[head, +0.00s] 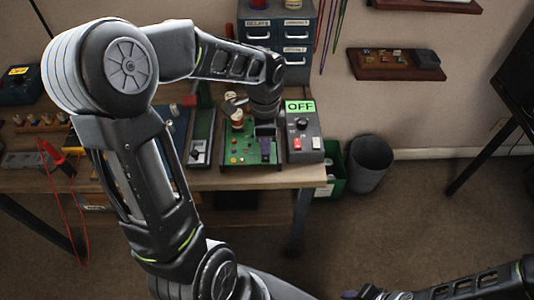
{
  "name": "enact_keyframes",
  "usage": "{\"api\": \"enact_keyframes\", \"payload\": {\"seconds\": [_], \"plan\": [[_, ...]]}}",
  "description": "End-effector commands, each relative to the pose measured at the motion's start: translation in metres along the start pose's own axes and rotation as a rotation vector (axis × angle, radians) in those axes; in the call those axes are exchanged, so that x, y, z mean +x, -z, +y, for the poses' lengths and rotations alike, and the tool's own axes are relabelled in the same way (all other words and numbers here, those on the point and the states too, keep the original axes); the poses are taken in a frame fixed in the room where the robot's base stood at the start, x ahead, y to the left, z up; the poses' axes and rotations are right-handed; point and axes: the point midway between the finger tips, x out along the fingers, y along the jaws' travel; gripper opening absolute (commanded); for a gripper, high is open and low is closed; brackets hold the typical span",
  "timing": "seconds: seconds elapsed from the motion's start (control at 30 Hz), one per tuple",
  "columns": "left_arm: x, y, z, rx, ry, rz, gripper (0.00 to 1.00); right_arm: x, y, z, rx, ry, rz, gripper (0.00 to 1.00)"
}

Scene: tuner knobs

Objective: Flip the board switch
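A green circuit board (238,158) with several small colored parts lies near the front edge of the workbench. My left arm reaches over the bench, and my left gripper (266,151) points down at the board's right part. The gripper covers that part, so I cannot make out a switch there or whether the fingers are touching anything. Right of the board stands a grey box (312,149) with a black knob, a red part and a white part. A green sign (300,106) on it reads OFF. My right gripper (372,293) is low at the bottom edge, partly cut off.
A drawer cabinet (277,30) stands behind. A green bin (331,168) and a grey bin (369,164) stand on the floor to the right. My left arm hides much of the bench.

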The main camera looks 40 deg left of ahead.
Motion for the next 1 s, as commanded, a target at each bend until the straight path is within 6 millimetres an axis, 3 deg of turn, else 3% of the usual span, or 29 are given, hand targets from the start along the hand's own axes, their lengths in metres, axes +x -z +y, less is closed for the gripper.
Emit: {"api": "enact_keyframes", "payload": {"seconds": [0.27,1.0], "plan": [[-0.008,0.000,0.000,0.000,-0.001,0.000,0.00,-0.007,0.000,-0.003,0.000,0.000,0.000,0.36],[-0.069,0.000,0.000,0.000,-0.001,0.000,0.00,-0.053,0.000,-0.021,0.000,0.000,0.000,0.36]]}}
